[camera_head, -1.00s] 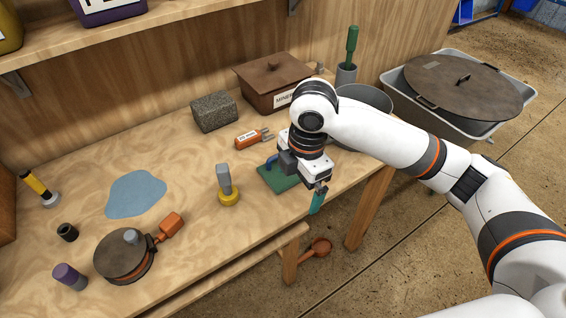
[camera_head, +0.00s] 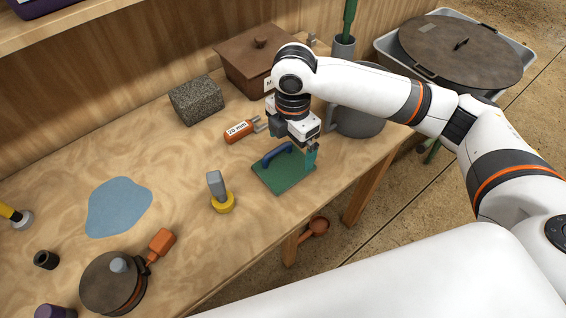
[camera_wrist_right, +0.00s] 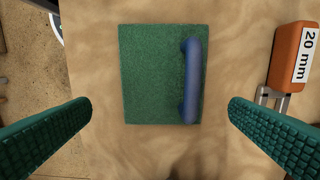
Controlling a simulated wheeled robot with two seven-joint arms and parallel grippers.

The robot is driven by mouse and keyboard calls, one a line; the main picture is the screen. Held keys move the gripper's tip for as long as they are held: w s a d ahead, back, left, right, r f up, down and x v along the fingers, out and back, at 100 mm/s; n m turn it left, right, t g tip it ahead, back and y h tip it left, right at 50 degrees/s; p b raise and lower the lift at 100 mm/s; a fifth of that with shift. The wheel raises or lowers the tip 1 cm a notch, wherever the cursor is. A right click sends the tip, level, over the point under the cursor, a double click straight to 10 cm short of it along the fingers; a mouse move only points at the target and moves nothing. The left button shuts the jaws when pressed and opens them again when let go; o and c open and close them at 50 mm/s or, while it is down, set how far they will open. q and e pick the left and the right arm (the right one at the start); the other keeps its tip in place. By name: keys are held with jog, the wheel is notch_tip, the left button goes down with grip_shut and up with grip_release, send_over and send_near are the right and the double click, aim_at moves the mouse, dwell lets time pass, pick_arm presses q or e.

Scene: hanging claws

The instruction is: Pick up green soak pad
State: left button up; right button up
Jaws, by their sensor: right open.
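The green soak pad (camera_head: 290,178) lies flat on the wooden workbench near its front edge, with a blue handle (camera_head: 277,153) along one side. In the right wrist view the pad (camera_wrist_right: 150,75) is between the fingers in the picture, with its blue handle (camera_wrist_right: 192,80) on the right. My right gripper (camera_head: 309,158) is open and empty above the pad; its two teal ribbed fingers also show in the right wrist view (camera_wrist_right: 160,118). They stand apart from the pad on both sides. My left gripper is not in view.
An orange 20 mm tool (camera_head: 240,131) lies behind the pad. A yellow-based grey tool (camera_head: 219,190) stands to its left. A stone block (camera_head: 196,100), a brown lidded box (camera_head: 247,68) and a grey bucket (camera_head: 357,122) stand farther back. Bare wood surrounds the pad on the left.

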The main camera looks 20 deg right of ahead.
aim_at(290, 162)
jog(key=f, duration=0.5)
jog(key=shift+w+f, duration=0.2)
jog(key=shift+f, duration=0.15)
jog(key=shift+c, duration=0.2)
jog(key=c, duration=0.7)
jog(key=shift+r, duration=0.1)
